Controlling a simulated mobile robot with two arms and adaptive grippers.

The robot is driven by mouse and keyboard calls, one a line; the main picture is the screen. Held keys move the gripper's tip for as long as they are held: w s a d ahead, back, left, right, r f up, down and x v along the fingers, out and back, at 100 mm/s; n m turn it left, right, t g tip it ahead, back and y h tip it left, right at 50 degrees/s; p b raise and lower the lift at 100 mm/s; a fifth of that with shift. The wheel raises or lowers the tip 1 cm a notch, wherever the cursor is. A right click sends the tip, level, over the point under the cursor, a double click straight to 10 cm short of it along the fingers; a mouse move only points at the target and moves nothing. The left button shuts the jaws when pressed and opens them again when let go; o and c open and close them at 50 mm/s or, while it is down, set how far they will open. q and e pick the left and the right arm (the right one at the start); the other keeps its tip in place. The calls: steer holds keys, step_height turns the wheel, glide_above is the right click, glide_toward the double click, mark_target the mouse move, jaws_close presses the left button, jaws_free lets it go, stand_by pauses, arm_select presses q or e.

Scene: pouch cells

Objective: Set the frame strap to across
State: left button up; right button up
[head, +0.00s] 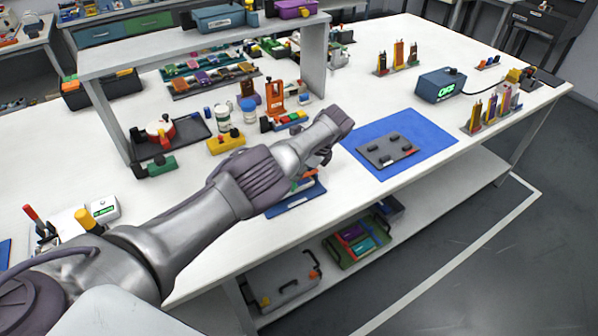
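A dark grey frame (378,156) with several raised dark blocks lies flat on the blue mat (428,133), right of centre on the white table. A small red mark shows near its right end. I cannot make out the strap or which way it is set. My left gripper (327,158) is left of the mat, above the table, pointing down. My own wrist hides most of its fingers, so I cannot tell whether it is open or shut or holds anything. My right gripper is not in view.
A blue tray (296,200) with orange-red items lies partly under my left arm. A green-lit box (440,86) with a cable and a rack of coloured pouches (491,112) stand right of the mat. A raised shelf (200,42) spans the back left.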

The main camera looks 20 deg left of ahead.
arm_select(q)
steer(key=o, duration=0.4)
steer(key=shift+a+f, duration=0.15)
steer(key=shift+r, duration=0.25)
steer(key=v, duration=1.1)
steer(key=shift+r, duration=0.25)
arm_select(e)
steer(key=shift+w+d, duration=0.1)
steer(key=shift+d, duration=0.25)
